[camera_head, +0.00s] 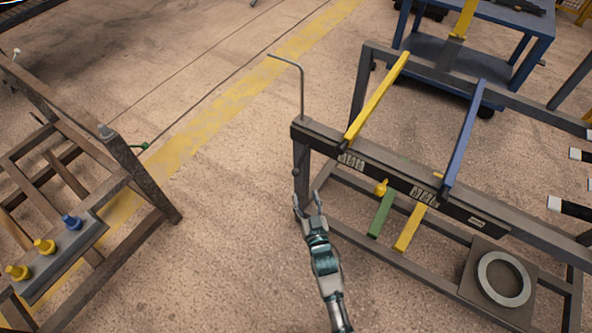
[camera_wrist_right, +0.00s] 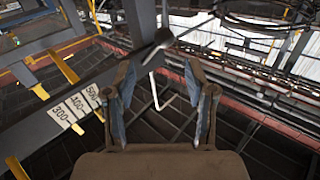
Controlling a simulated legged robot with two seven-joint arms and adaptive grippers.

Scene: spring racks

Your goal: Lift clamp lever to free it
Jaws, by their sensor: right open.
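I cannot tell whether a fingertip touches the lever. My left gripper is not in view.
Yellow (camera_head: 377,95) and blue (camera_head: 465,135) bars rise from the beam. A grey ring (camera_head: 503,279) lies on the rack's lower plate. Another rack with yellow and blue knobs (camera_head: 72,222) stands at the left. A blue cart (camera_head: 510,40) is behind. Floor between the racks is clear.

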